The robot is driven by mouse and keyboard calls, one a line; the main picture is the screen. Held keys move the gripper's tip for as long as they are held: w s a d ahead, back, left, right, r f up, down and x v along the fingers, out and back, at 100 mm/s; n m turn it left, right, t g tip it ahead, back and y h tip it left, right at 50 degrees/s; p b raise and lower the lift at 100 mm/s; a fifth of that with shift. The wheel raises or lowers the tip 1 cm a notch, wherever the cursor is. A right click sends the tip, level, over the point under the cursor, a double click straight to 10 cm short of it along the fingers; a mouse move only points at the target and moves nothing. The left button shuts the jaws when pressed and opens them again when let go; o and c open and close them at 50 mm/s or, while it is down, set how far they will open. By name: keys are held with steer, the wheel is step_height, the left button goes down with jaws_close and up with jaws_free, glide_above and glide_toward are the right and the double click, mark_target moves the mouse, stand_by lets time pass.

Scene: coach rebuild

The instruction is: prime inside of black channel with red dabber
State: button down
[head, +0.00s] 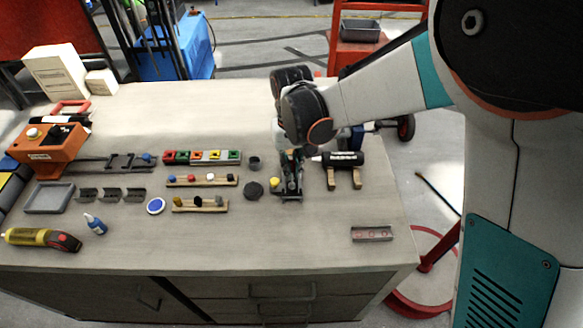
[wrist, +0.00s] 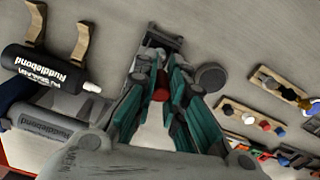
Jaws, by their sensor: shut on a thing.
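My gripper (wrist: 158,95) is shut on a small red piece, which I take to be the red dabber (wrist: 160,93); only a bit of it shows between the teal fingers. In the head view my gripper (head: 290,184) is low over the table, right of the dabber racks. A dark grey fixture-like piece (wrist: 165,40) lies just beyond the fingertips in the wrist view. I cannot tell whether it is the black channel or whether the dabber touches it. Several short dark channel-like pieces (head: 111,194) stand at the left of the table.
A black Ruddlebond tube (head: 343,159) lies on a wooden cradle right of my gripper. A dark disc (head: 253,190) and two wooden racks (head: 225,182) with coloured pieces stand to its left. A grey bar (head: 371,234) lies at the front right. The table's front middle is clear.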

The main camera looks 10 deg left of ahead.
steer(key=shift+s+d+r, duration=0.1)
steer(key=shift+r, duration=0.4)
steer(key=shift+r+p, duration=1.8)
steer(key=shift+r, duration=1)
